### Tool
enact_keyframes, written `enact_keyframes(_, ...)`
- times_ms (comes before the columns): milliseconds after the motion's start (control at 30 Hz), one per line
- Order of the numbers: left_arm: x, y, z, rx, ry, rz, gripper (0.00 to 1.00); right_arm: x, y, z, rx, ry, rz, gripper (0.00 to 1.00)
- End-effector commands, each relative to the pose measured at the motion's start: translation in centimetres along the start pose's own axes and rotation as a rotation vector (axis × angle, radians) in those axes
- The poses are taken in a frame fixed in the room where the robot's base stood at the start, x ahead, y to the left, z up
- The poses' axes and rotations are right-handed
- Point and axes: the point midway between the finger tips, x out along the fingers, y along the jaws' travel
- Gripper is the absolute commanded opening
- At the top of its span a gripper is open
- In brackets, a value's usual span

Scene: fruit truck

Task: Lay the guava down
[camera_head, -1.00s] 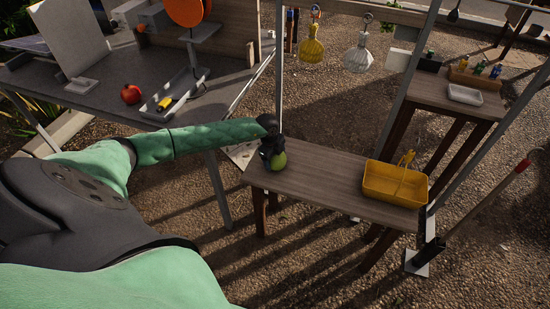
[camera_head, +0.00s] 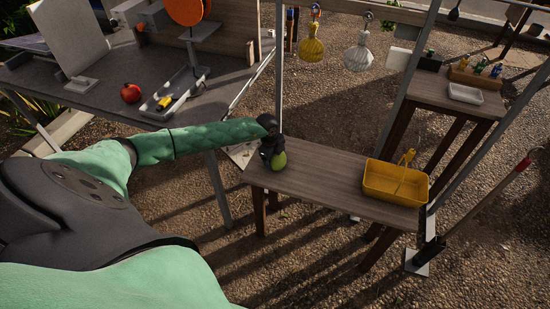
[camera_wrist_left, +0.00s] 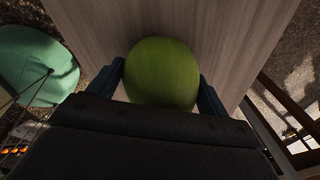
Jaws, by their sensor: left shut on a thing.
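The green guava (camera_head: 279,161) is at the left end of the wooden table (camera_head: 325,178). In the left wrist view the guava (camera_wrist_left: 162,72) sits between the two fingers, with the bare tabletop (camera_wrist_left: 225,30) around it. My left gripper (camera_head: 273,153) is shut on the guava from above. The guava is at or very close to the tabletop; I cannot tell whether it touches. The gripper hides its upper part in the head view. My right gripper is not in view.
A yellow basket (camera_head: 395,187) with a handle stands at the table's right end. The tabletop between guava and basket is clear. A grey counter at the left holds a red fruit (camera_head: 131,93) and a tray (camera_head: 172,103). Metal posts rise near the table.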

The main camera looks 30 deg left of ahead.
Motion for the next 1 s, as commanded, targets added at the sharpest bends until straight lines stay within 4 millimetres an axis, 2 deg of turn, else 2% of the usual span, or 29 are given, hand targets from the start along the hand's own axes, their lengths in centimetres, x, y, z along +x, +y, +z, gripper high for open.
enact_keyframes(367,0.16,-0.02,0.02,0.0,0.0,-0.001,0.51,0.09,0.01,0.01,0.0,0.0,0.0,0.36)
enact_keyframes(400,0.16,-0.02,0.02,0.0,0.0,-0.001,0.86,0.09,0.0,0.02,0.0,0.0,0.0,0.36)
enact_keyframes(467,0.16,-0.01,0.02,0.0,0.0,-0.001,0.98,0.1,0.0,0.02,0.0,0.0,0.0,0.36)
enact_keyframes(500,0.16,-0.01,0.02,0.0,0.0,-0.001,1.0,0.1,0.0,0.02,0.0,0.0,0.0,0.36)
enact_keyframes(1000,-0.05,-0.01,-0.01,0.0,0.0,0.0,1.0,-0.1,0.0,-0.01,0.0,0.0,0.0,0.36)
